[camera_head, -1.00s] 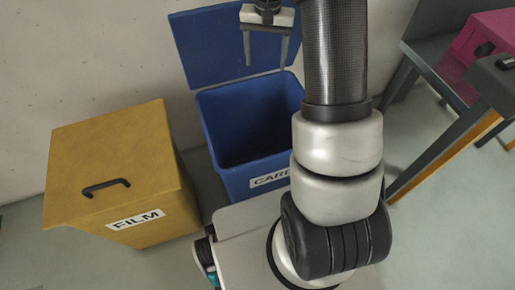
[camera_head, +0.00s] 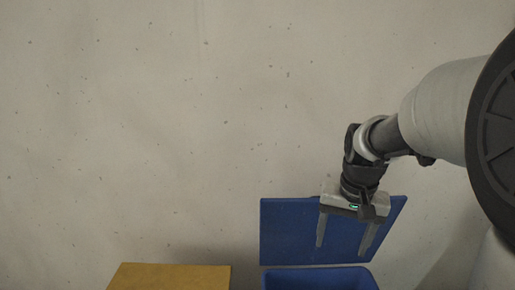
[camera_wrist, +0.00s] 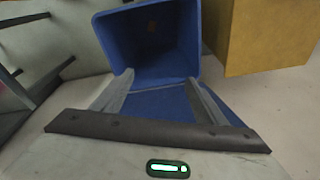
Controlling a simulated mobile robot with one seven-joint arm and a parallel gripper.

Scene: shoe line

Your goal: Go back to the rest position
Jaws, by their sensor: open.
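My gripper (camera_head: 342,248) hangs in front of the raised blue lid (camera_head: 287,228) in the head view, fingers pointing down. Its two fingers are wide apart with nothing between them. In the wrist view the open fingers (camera_wrist: 159,78) point toward the blue bin (camera_wrist: 103,35), whose mouth is open. The blue lid shows between and below the fingers. In the head view only the top of the blue bin (camera_head: 320,270) shows at the bottom edge.
A bare grey wall (camera_head: 150,120) fills the back. Dark frame parts (camera_wrist: 22,90) show at the wrist view's left.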

